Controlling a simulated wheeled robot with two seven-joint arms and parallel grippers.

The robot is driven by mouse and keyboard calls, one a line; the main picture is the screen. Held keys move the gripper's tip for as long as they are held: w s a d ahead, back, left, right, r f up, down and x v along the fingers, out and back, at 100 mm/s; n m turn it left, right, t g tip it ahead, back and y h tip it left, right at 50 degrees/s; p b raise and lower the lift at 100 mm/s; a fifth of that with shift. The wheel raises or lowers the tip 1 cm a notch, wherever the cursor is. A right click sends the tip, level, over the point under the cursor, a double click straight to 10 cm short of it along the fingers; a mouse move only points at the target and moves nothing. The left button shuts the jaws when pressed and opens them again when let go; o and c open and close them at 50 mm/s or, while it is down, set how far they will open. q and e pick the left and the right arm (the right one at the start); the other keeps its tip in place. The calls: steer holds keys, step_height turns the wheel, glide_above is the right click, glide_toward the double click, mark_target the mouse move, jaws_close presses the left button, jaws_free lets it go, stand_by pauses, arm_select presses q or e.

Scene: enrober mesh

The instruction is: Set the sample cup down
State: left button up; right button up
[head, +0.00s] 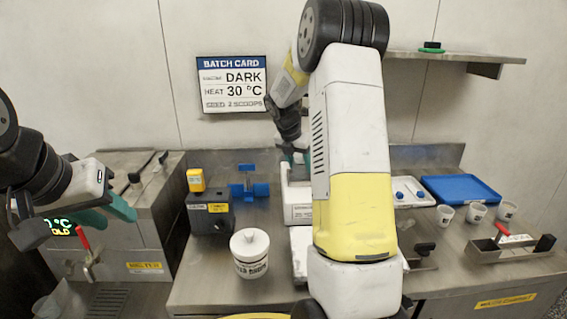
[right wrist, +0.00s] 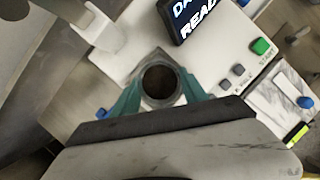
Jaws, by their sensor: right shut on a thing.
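My right gripper (right wrist: 160,92) is shut on the sample cup (right wrist: 146,98), with a teal finger on each side of it. I look down into its round opening, which is dark inside. The cup is over the white instrument (right wrist: 120,65); I cannot tell whether its base touches it. In the head view my right gripper (head: 298,157) is by the white instrument (head: 297,208), and my arm hides much of that area. My left gripper (head: 108,211) is at the left in front of the melter, its teal fingers apart and empty.
A display (right wrist: 196,18) and a green START button (right wrist: 261,46) are close to the held cup. A white lidded tub (head: 250,255) stands on the bench. Several small cups, including one cup (head: 445,215), and a blue tray (head: 460,189) are at right.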

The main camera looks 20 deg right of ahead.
steer(key=shift+f, duration=0.55)
steer(key=o, duration=1.6)
steer(key=shift+a, duration=0.1)
steer(key=shift+w+r, duration=0.1)
steer(key=shift+r, duration=0.2)
steer(key=v, duration=1.2)
steer(key=s+a+r+m+t+y, duration=0.1)
steer(key=s+a+m, duration=0.3)
steer(key=s+m, duration=0.4)
steer(key=s+a+r+m+t+y, duration=0.1)
steer(key=s+a+m+y, duration=0.2)
steer(key=s+m, duration=0.6)
steer(key=s+a+r+m+t+y, duration=0.1)
steer(key=s+a+m+y, duration=0.1)
steer(key=s+a+m, duration=0.3)
steer(key=shift+s+a+r+m+t, duration=0.15)
steer(key=shift+s+m, duration=0.4)
steer(key=shift+s, duration=0.75)
steer(key=shift+s+a+m+t, duration=0.1)
steer(key=shift+s+m, duration=0.5)
steer(key=shift+s, duration=0.65)
steer(key=shift+s+a+r+m+t, duration=0.15)
steer(key=shift+s+m, duration=0.4)
steer(key=shift+s, duration=0.75)
